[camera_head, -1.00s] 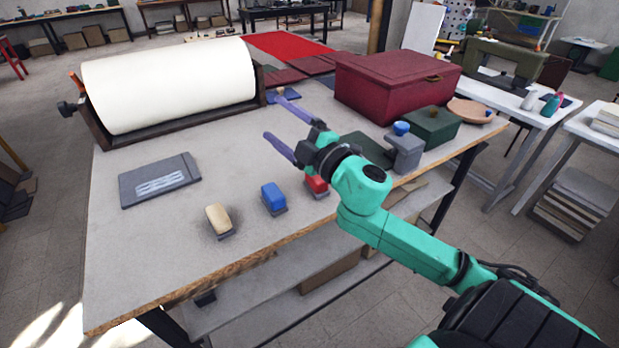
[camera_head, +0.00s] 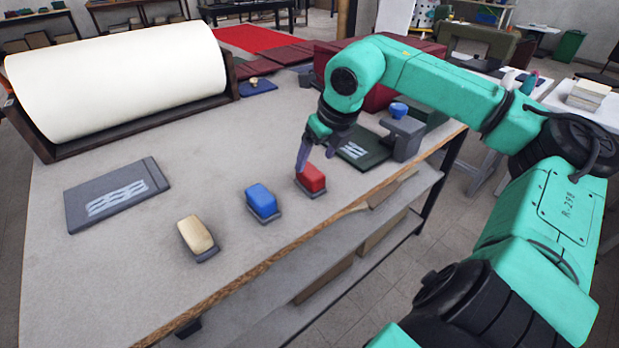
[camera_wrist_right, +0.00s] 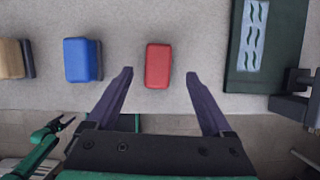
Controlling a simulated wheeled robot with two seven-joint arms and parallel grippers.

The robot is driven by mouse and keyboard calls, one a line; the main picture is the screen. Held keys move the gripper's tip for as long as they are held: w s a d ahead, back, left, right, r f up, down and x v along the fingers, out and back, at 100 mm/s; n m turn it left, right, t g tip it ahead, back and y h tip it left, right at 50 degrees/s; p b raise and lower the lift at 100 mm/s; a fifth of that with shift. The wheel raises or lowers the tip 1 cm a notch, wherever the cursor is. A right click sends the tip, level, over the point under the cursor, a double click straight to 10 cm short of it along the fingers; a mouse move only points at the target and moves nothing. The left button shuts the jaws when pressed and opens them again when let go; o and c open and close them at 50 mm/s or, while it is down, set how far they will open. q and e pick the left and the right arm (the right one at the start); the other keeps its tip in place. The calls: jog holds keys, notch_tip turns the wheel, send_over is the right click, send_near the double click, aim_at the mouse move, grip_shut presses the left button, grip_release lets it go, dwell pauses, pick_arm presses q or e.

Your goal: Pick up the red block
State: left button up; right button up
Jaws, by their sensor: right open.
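The red block (camera_head: 311,177) sits on a thin dark base near the table's front edge, right of the blue block. In the right wrist view the red block (camera_wrist_right: 158,66) lies between and ahead of the two spread purple fingers. My right gripper (camera_head: 315,160) points down, open and empty, just behind and above the red block in the head view. I cannot tell its exact height. My left gripper (camera_wrist_right: 66,124) shows small at the lower left of the right wrist view, with its fingers seemingly apart, away from the blocks.
A blue block (camera_head: 262,202) and a cream block (camera_head: 196,236) stand to the left on the table. A dark green patterned plate (camera_head: 362,148) and a grey stand with blue knob (camera_head: 402,134) are to the right. A white roll (camera_head: 115,85) stands behind.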

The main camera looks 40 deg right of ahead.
aim_at(311, 171)
jog(key=p+x, duration=0.4)
jog(key=x, duration=0.1)
jog(key=shift+a+f, duration=0.15)
jog(key=shift+a, duration=0.05)
jog(key=shift+w+f, duration=0.1)
jog(key=shift+f, duration=0.35)
grip_shut()
